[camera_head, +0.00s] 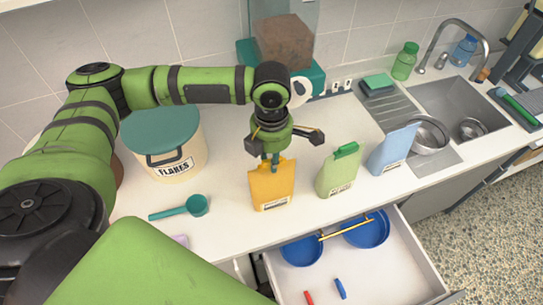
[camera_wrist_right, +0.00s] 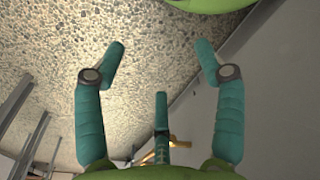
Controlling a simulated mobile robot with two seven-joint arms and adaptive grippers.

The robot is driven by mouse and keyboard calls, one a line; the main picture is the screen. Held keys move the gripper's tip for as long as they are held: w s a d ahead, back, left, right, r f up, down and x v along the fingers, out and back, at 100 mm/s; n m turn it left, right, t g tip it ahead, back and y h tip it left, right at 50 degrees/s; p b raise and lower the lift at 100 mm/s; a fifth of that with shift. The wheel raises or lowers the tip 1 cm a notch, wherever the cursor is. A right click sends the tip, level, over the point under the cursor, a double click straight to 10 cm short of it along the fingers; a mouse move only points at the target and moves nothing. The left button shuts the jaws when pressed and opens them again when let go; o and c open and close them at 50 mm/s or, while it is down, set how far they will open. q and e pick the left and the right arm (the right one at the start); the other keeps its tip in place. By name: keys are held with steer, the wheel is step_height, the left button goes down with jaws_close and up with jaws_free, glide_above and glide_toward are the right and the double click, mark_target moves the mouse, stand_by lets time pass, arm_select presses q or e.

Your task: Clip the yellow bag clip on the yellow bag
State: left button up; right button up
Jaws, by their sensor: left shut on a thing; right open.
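The yellow bag (camera_head: 271,190) stands upright on the counter with a white label low on its front. My left gripper (camera_head: 273,163) points down at the bag's top edge, with its teal fingertips close together. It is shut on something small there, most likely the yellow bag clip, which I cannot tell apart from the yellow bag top. My right gripper (camera_wrist_right: 160,62) shows in the right wrist view, open and empty, with the speckled floor behind it. It is not visible in the head view.
A green bag (camera_head: 337,175) with a green clip and a blue bag (camera_head: 391,150) stand to the right. A flakes tin (camera_head: 165,157) and teal scoop (camera_head: 180,208) are left.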

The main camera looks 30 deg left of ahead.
arm_select(q)
steer(key=shift+f+p, duration=0.15)
steer(key=shift+p, duration=0.2)
stand_by(0.7)
steer(key=o, duration=0.9)
steer(key=shift+o, duration=0.4)
steer(key=o, duration=0.4)
steer(key=shift+r, duration=2.5)
